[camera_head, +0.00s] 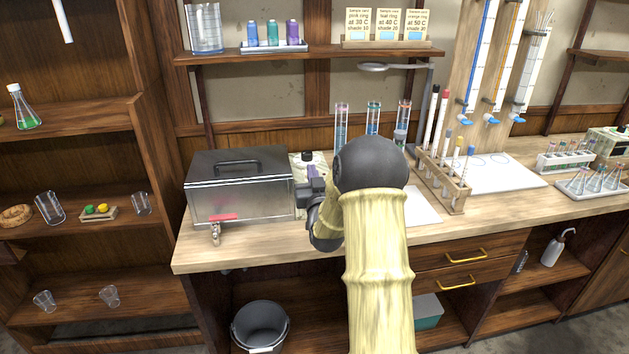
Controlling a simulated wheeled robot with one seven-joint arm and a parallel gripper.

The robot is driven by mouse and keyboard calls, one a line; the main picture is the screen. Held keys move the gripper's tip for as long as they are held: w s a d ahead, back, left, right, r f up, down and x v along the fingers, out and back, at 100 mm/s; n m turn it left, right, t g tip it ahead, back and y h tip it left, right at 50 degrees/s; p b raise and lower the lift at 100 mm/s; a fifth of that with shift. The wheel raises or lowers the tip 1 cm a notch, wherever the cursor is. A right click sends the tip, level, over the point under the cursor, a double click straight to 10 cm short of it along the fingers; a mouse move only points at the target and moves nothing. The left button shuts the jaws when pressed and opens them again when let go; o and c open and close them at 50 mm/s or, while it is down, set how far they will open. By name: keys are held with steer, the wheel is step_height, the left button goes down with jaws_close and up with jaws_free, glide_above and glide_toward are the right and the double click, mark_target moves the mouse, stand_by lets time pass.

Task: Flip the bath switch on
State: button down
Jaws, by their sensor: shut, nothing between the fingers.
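The bath (240,188) is a grey metal box with a dark lid and a handle on top, standing on the left part of the wooden bench. A tap with a red lever (222,218) sticks out low on its front. A cream-coloured unit (312,158) with a dark part on it stands just right of the bath, partly hidden behind my gripper. I cannot make out the bath switch. My gripper (304,194) is shut and empty at the bath's front right corner, in front of the cream unit. Whether it touches anything I cannot tell.
My arm covers the middle of the bench. Tall glass tubes (341,124) stand behind it. A wooden rack (443,182) with pens or rods is to the right. A shelf (310,53) with cards and bottles hangs above. A grey bucket (260,326) stands below the bench.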

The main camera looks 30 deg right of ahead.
steer(key=x, duration=0.4)
steer(key=shift+r+p, duration=0.1)
steer(key=shift+p, duration=0.25)
step_height(320, 180, down, 3)
steer(key=shift+f, duration=0.2)
steer(key=shift+s+f, duration=0.15)
steer(key=shift+f, duration=0.2)
